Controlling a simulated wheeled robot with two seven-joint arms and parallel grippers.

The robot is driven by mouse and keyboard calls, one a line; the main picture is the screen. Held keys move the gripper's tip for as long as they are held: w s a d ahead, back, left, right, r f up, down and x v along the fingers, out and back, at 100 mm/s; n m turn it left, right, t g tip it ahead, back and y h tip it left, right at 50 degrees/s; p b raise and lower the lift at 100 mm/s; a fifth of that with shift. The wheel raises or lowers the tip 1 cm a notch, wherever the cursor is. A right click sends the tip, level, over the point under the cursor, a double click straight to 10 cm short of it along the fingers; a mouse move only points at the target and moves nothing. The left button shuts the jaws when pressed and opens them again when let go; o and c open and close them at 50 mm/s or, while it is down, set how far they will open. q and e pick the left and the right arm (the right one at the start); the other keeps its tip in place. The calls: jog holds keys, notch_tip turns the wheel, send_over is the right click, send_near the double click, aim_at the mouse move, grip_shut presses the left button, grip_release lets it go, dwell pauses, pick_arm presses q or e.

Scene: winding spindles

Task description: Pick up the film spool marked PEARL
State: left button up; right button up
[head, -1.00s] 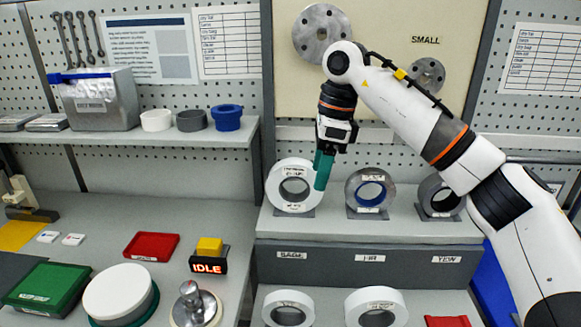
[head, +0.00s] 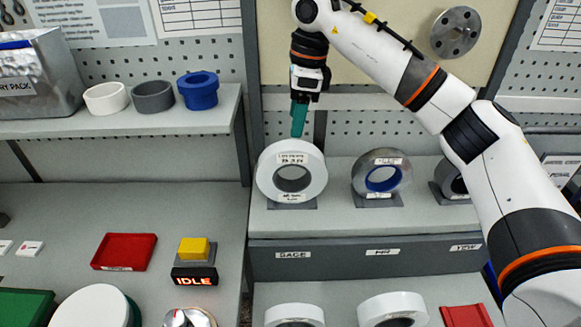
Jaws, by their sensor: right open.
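No label in view clearly reads PEARL. A white spool (head: 265,176) stands upright on the upper step, above the plate marked SAGE (head: 293,255); its own small labels are too blurred to read. A grey spool with a blue core (head: 361,171) stands to its right, and a dark spool (head: 444,178) is partly hidden by my right arm. Two more white spools, at left (head: 294,311) and right (head: 393,300), are cut off at the bottom edge. My right gripper (head: 299,131) is open, its teal fingers pointing down just above the white spool's top. My left gripper is out of view.
A lit IDLE sign (head: 195,281) with a yellow block (head: 193,248), a red tray (head: 124,251) and a green tray (head: 25,307) are at left. White, grey and blue rings (head: 198,92) sit on the left shelf. My right arm crosses the right side.

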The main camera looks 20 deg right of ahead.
aim_at(292, 145)
jog(key=f, duration=0.3)
jog(key=shift+w+a+p, duration=0.2)
jog(key=shift+w+p, duration=0.05)
jog(key=shift+p, duration=0.05)
jog(key=f+p, duration=0.1)
jog(key=f, duration=0.1)
jog(key=f+p, duration=0.1)
jog(key=f, duration=0.2)
jog(key=shift+a, duration=0.2)
jog(key=shift+f, duration=0.2)
jog(key=shift+r, duration=0.15)
grip_shut()
